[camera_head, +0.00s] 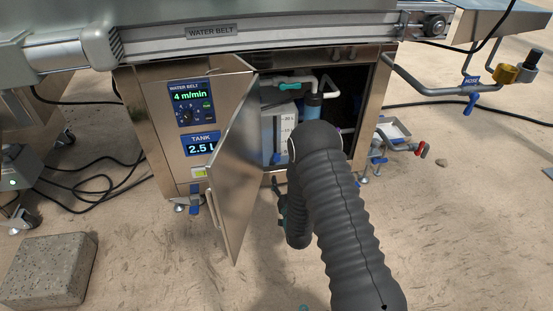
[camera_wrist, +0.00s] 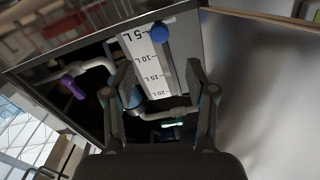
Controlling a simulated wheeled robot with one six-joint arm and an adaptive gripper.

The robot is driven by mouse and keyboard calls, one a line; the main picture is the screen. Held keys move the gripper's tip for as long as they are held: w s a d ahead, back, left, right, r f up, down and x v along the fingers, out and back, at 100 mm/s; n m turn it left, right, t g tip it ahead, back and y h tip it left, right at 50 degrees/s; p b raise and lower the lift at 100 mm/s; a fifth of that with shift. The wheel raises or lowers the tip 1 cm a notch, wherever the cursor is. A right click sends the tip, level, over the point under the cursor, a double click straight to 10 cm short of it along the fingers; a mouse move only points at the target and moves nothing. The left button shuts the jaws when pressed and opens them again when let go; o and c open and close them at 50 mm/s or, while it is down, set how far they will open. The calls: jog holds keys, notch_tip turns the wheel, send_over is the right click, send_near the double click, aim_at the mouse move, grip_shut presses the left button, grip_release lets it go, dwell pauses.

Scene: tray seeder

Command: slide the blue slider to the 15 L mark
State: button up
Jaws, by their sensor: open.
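The blue slider (camera_wrist: 159,32) is a round knob beside the white scale (camera_wrist: 142,58) inside the open cabinet. In the wrist view the picture is turned over, and the knob is level with about the 5 L mark. The 15 L mark (camera_wrist: 151,78) lies lower in that view, between my fingers. My gripper (camera_wrist: 160,68) is open and empty, its two fingertips either side of the scale in the picture, apart from the knob. In the head view the scale (camera_head: 286,133) shows inside the cabinet, and the tank display (camera_head: 202,148) reads 2.5 L.
The cabinet door (camera_head: 238,165) stands open, close on the right in the wrist view. White pipes (camera_wrist: 95,66), a purple handle (camera_wrist: 72,86) and a blue cylinder (camera_head: 312,105) are in the cabinet. A concrete block (camera_head: 50,270) lies on the sandy floor.

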aim_at(277, 160)
jog(key=b+x, duration=0.1)
jog(key=x, duration=1.2)
grip_shut()
